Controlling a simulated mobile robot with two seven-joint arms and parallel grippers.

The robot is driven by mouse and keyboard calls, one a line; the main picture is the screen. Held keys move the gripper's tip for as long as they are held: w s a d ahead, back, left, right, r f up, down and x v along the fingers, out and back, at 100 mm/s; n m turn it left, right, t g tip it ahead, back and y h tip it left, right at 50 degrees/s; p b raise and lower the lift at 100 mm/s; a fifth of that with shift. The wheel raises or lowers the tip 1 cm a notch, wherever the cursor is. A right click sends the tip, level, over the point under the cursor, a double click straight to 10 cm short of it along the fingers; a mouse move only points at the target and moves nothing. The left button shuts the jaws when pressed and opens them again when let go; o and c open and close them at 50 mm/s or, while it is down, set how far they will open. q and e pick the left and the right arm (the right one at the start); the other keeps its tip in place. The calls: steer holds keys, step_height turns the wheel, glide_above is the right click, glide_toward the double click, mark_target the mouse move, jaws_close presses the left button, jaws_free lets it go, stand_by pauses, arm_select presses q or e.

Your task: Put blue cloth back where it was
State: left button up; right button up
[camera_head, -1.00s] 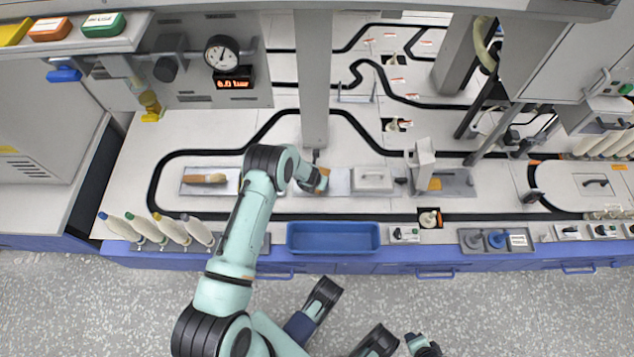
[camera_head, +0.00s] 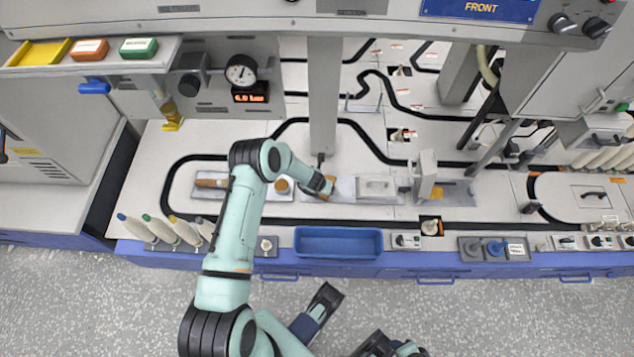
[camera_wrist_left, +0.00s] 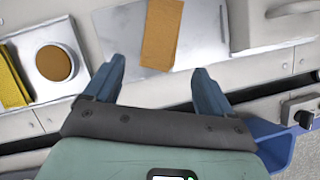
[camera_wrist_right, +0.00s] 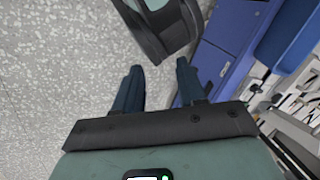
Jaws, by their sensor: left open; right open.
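I cannot make out a blue cloth in any view. An orange-brown cloth-like strip (camera_wrist_left: 160,35) lies on a flat metal plate (camera_wrist_left: 190,48), and the same strip shows in the head view beside my left gripper (camera_head: 325,186). In the left wrist view that gripper (camera_wrist_left: 156,82) is open and empty, with its fingertips over the plate's near edge and the strip beyond them. My right gripper (camera_wrist_right: 157,80) is open and empty over the speckled floor, away from the bench.
An empty blue tray (camera_head: 338,243) sits at the bench's front edge. A square holder with a round brown disc (camera_wrist_left: 54,63) and a yellow piece (camera_wrist_left: 12,82) are left of the plate. A handled metal cover (camera_head: 377,187) is to its right. A blue object (camera_head: 93,87) hangs below the upper-left shelf.

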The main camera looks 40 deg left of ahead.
arm_select(q)
steer(key=p+v, duration=0.1)
steer(key=v, duration=0.4)
arm_select(e)
steer(key=shift+s+a+r+g, duration=0.25)
steer(key=shift+s+r, duration=0.15)
steer(key=shift+s, duration=0.1)
steer(key=shift+s+a+r+g, duration=0.15)
steer(key=shift+s+a+r, duration=0.15)
steer(key=shift+s, duration=0.2)
